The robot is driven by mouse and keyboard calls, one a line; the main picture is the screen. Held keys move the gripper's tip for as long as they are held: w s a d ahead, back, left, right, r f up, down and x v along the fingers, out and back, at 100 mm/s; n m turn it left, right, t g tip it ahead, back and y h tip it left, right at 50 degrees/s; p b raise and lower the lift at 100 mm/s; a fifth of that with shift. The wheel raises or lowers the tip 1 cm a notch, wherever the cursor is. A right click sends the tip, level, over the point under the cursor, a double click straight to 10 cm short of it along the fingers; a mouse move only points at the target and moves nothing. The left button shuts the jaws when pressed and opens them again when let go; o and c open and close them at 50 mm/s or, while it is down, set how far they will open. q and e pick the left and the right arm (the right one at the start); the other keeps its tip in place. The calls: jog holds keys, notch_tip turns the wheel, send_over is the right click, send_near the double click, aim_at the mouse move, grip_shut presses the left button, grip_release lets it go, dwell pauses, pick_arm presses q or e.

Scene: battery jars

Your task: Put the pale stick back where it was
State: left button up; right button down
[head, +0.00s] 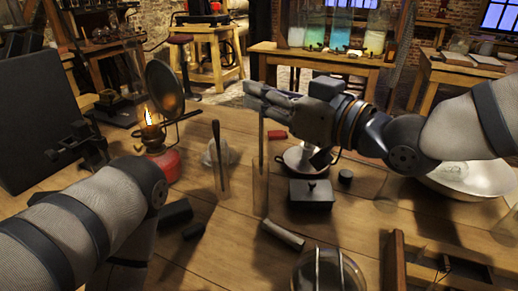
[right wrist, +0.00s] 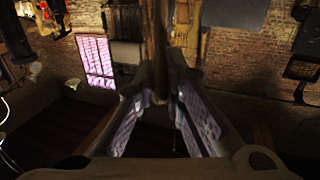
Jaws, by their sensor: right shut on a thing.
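My right gripper (head: 262,97) is shut on the pale stick (head: 262,137), which hangs upright below the fingers and looks greyish in this light. In the right wrist view the stick (right wrist: 156,55) runs between the two fingers. Below it stands a clear glass jar (head: 260,192). The stick's lower end overlaps the jar's mouth in the head view; I cannot tell how deep inside it is. A second glass jar (head: 221,182) to the left holds a dark stick (head: 217,150), leaning slightly. My left arm enters from the left, but its gripper is not visible.
A lit burner with a red base (head: 160,160) stands at the left. A black lidded box (head: 311,195) and a candle holder (head: 298,160) are right of the jar. A pale cylinder (head: 283,234) lies in front. A large bowl (head: 470,180) is at the right.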

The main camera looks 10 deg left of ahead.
aim_at(262, 143)
notch_tip(262, 143, down, 9)
jog(key=shift+r+b, duration=0.1)
jog(key=shift+b, duration=0.25)
jog(key=shift+f, duration=0.25)
jog(key=c, duration=1.7)
grip_release()
jog(key=shift+o, duration=0.2)
jog(key=shift+r, duration=0.1)
jog(key=shift+r, duration=0.2)
jog(key=v, duration=1.2)
jog(key=shift+p, duration=0.3)
